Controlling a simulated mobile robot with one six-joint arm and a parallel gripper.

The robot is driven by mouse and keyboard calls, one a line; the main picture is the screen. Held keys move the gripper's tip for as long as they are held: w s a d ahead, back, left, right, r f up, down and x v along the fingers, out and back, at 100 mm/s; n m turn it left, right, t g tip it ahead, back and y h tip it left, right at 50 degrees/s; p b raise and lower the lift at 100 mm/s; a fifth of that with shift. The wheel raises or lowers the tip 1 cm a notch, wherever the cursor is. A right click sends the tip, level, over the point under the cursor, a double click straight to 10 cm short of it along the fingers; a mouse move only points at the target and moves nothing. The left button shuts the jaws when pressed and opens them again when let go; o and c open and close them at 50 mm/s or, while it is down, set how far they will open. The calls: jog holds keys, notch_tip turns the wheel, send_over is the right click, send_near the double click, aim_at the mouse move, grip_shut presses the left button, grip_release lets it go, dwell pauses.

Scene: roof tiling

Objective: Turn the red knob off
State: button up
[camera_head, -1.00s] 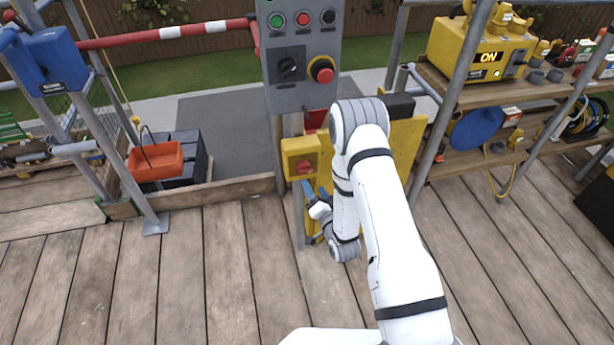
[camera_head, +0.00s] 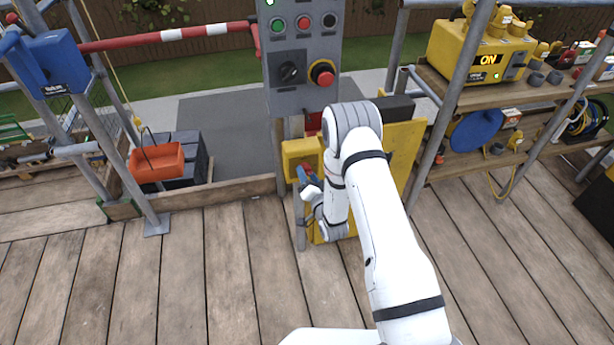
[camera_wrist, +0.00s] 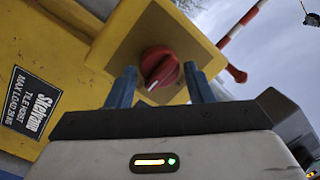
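The red knob (camera_wrist: 160,68) sits on the front of a yellow box (camera_wrist: 140,28) in the wrist view, with a pale mark on its lower edge. In the head view the yellow box (camera_head: 297,148) is below the grey control panel, and my gripper covers most of the knob. My gripper (camera_wrist: 159,70) is open, with one blue finger on each side of the knob. Gaps show between the fingers and the knob. In the head view my gripper (camera_head: 304,176) is right at the box's front.
The grey panel (camera_head: 288,95) above carries buttons, a black selector and a red emergency button (camera_head: 322,73). A yellow machine (camera_head: 480,55) reading ON stands on the right shelf. The wooden deck (camera_head: 230,270) in front is clear.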

jog(key=c, duration=0.6)
jog(key=shift+a, duration=0.2)
jog(key=shift+c, duration=0.3)
jog(key=shift+d, duration=0.1)
jog(key=shift+b, duration=0.35)
jog(key=shift+a+r+n+h+b, duration=0.1)
jog(key=shift+n+h+b, duration=0.3)
jog(key=shift+n+b, duration=2.65)
jog(key=shift+a+r+n+h+b, duration=0.1)
jog(key=shift+n+h+b, duration=0.3)
jog(key=shift+n+b, duration=2.65)
jog(key=shift+a+r+n+h+b, duration=0.1)
jog(key=shift+n+h+b, duration=0.3)
jog(key=shift+n+b, duration=2.65)
jog(key=shift+m+b, duration=0.75)
jog(key=shift+b, duration=0.15)
